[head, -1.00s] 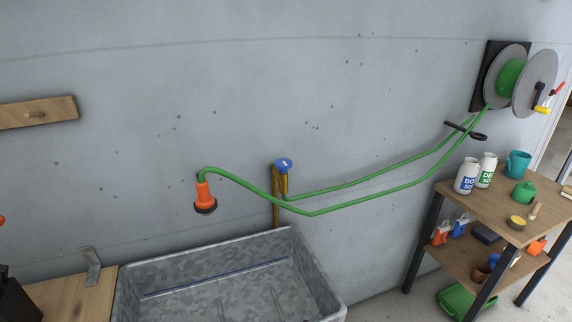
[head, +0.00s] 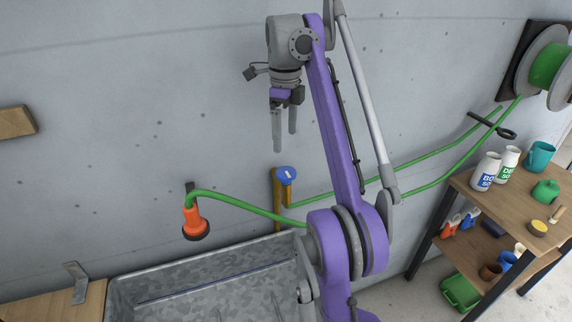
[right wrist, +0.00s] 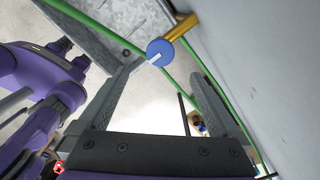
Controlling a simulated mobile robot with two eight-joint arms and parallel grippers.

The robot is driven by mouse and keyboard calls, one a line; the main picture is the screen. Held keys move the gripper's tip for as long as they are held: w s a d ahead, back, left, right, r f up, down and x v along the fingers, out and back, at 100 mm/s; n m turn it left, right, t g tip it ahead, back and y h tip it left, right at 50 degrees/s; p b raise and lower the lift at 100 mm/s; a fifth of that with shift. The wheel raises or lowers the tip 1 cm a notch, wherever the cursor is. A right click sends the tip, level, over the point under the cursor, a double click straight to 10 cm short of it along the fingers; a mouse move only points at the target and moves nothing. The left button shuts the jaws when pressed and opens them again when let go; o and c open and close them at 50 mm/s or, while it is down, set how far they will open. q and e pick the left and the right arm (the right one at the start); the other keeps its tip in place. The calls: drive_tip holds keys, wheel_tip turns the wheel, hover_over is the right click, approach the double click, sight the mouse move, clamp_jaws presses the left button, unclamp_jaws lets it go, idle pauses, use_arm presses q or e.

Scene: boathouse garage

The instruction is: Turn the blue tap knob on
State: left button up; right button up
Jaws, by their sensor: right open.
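The blue tap knob (head: 286,175) sits on top of a brass tap pipe (head: 277,205) on the grey wall, above the trough. A white mark shows on the knob's face. My right gripper (head: 285,143) is open and empty, fingers pointing down, a little above the knob in the head view. In the right wrist view the knob (right wrist: 160,52) shows beyond the fingertips, nearer the left finger, and the right gripper (right wrist: 160,75) is apart from it. My left gripper is not in view.
A green hose (head: 240,203) runs from an orange nozzle (head: 194,221) past the tap towards a reel (head: 545,65) at right. A wooden shelf table (head: 505,205) with bottles stands at right.

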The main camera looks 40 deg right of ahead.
sight(286, 171)
drive_tip(key=f+b, duration=0.2)
drive_tip(key=f, duration=0.2)
drive_tip(key=f+b, duration=0.2)
drive_tip(key=f, duration=0.3)
drive_tip(key=shift+s+d+f, duration=0.1)
drive_tip(key=shift+s+f, duration=0.05)
drive_tip(key=shift+s, duration=0.05)
drive_tip(key=shift+w+f+b, duration=0.2)
drive_tip(key=shift+f+b, duration=0.1)
drive_tip(key=shift+f, duration=0.45)
use_arm(q)
drive_tip(key=s+f, duration=0.3)
drive_tip(key=f, duration=0.4)
drive_tip(key=shift+g, duration=0.4)
drive_tip(key=shift+s, duration=0.15)
use_arm(e)
drive_tip(key=c, duration=1.4)
use_arm(q)
drive_tip(key=shift+r, duration=0.1)
drive_tip(key=shift+r, duration=0.1)
